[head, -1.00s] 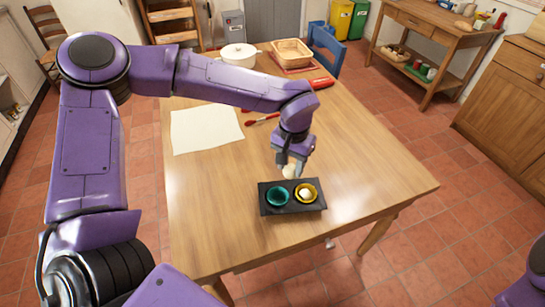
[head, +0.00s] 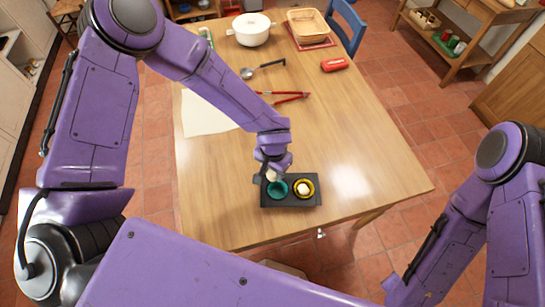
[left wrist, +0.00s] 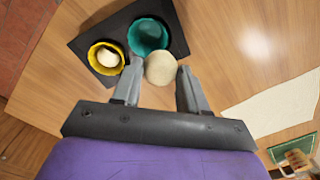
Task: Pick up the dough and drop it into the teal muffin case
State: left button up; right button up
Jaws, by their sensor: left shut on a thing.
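My left gripper (head: 271,172) is shut on a pale ball of dough (left wrist: 160,69), which sits between its two fingertips in the left wrist view. The dough (head: 272,175) shows small in the head view, just above the back of the teal muffin case (head: 278,191). In the left wrist view the teal case (left wrist: 150,33) looks empty, and the dough lies beside its near rim in the picture. A yellow case (head: 308,181) next to it holds another pale dough piece (head: 303,188). Both cases sit in a black tray (head: 292,203). My right gripper is out of view.
The tray stands near the front edge of the wooden table (head: 370,160). A white sheet (head: 203,113), red-handled tongs (head: 290,97), a ladle (head: 262,68), a red object (head: 334,64), a white pot (head: 251,29) and a basket (head: 307,27) lie farther back. The table's right side is clear.

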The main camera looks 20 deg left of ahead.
aim_at(273, 175)
pick_arm(q)
jog(key=shift+s+d+f+b, duration=0.1)
jog(key=shift+s+f+b, duration=0.1)
jog(key=shift+f+b, duration=1.6)
jog(key=shift+s+f+b, duration=0.15)
jog(key=shift+f+b, duration=1.45)
jog(key=shift+b, duration=0.25)
jog(key=shift+r, duration=0.1)
jog(key=o, duration=1.1)
notch_tip(273, 175, up, 11)
jog(key=shift+f, duration=0.2)
